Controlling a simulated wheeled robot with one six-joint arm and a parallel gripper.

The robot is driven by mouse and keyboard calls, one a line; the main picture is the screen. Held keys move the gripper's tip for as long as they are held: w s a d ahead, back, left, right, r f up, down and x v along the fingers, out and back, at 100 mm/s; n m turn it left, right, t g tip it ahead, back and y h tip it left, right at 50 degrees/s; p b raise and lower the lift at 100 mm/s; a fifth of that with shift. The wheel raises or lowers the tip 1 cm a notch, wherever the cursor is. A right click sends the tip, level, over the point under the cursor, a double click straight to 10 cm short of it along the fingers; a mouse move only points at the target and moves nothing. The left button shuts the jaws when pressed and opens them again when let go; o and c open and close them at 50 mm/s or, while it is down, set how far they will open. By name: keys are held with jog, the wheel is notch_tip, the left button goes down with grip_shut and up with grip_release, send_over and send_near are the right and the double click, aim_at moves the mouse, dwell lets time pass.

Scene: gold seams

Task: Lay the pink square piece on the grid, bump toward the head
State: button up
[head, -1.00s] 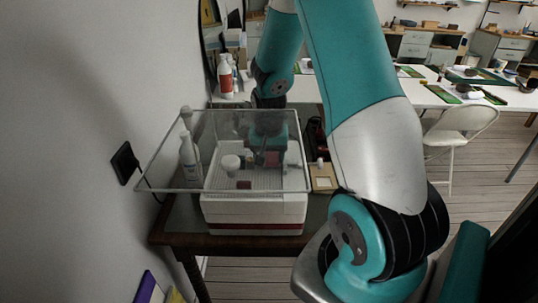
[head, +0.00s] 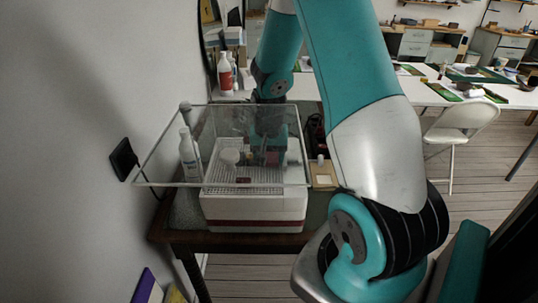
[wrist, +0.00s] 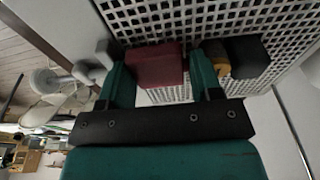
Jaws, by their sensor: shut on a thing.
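A dark pinkish-red square piece (wrist: 155,66) sits between the two green fingers of my gripper (wrist: 162,78) in the wrist view. The fingers are shut on it. The white grid (wrist: 175,22) lies just beyond the piece; I cannot tell whether they touch. In the head view my gripper (head: 268,150) is inside the clear box, over the back right of the grid (head: 222,188), and the pink piece (head: 272,159) shows small there. The bump on the piece cannot be made out.
A black and yellow thing (wrist: 245,57) is right of the fingers. A white bottle (head: 188,155) stands left.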

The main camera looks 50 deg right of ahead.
jog(key=shift+f, duration=0.25)
jog(key=o, duration=1.1)
jog(key=shift+c, duration=0.2)
jog(key=shift+a, duration=0.1)
jog(key=shift+w+r, duration=0.1)
jog(key=shift+w+r+p, duration=0.2)
jog(key=shift+r+p, duration=1.15)
jog(key=shift+r, duration=0.4)
jog(key=shift+s+r+p, duration=0.15)
jog(key=shift+r+p, duration=0.65)
jog(key=shift+r, duration=0.1)
jog(key=shift+s+r+p, duration=0.1)
jog(key=shift+r+p, duration=0.7)
jog(key=shift+r, duration=0.05)
